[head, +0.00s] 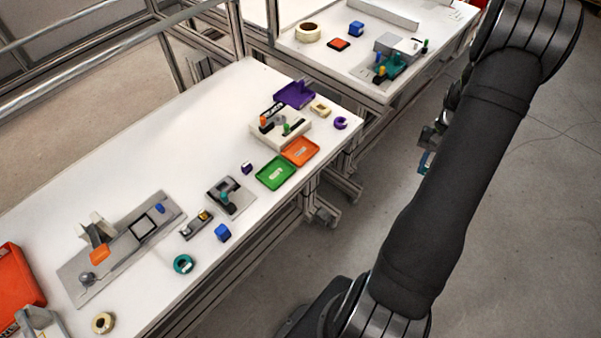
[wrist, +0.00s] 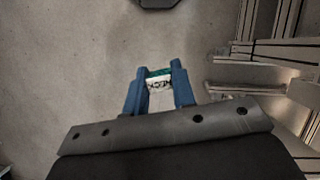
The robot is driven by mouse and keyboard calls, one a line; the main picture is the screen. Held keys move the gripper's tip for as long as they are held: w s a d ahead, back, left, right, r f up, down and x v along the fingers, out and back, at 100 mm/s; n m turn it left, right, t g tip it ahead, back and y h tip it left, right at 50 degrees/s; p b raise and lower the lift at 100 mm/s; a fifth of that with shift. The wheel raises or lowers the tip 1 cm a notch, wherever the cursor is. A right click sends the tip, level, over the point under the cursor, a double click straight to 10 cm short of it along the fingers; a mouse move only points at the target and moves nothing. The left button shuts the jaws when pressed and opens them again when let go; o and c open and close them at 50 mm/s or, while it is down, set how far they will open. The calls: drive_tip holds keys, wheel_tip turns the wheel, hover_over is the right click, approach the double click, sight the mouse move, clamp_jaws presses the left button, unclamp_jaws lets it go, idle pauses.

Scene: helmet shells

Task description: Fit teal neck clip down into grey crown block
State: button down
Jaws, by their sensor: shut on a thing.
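My gripper (wrist: 158,85) shows in the wrist view with its two blue fingers shut on a small piece with a teal edge, the teal neck clip (wrist: 158,72). A pale, dark-marked face shows below the teal edge, between the fingers. The clip is held over bare floor, away from both tables. In the head view my gripper (head: 427,155) is partly hidden behind my arm, right of the tables. A grey block (head: 398,45) stands on the far table. I cannot tell which is the crown block.
A teal fixture (head: 390,70) stands on the far table. Floor separates the tables.

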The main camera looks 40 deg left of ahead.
drive_tip(key=s+a+r+n+t+h, duration=0.1)
drive_tip(key=s+a+r+n, duration=0.3)
drive_tip(key=s+a, duration=0.4)
drive_tip(key=s+a+r+n+t+h, duration=0.1)
drive_tip(key=s+a+r+n, duration=0.25)
drive_tip(key=s+a, duration=0.5)
drive_tip(key=s+a+r+n+t+h, duration=0.1)
drive_tip(key=s+a+r+n, duration=0.4)
drive_tip(key=a, duration=0.6)
drive_tip(key=s+a+r+n+t, duration=0.1)
drive_tip(key=s+a, duration=0.1)
drive_tip(key=s, duration=0.4)
drive_tip(key=s+a+r+n, duration=0.1)
drive_tip(key=s+a+n, duration=0.1)
drive_tip(key=s, duration=0.4)
hover_over(225, 189)
drive_tip(key=a, duration=0.1)
drive_tip(key=shift+m+h, duration=0.25)
drive_tip(key=shift+h, duration=0.05)
wheel_tip(225, 189, down, 6)
drive_tip(key=shift+a+f, duration=0.1)
drive_tip(key=shift+f, duration=2.15)
drive_tip(key=shift+f, duration=0.45)
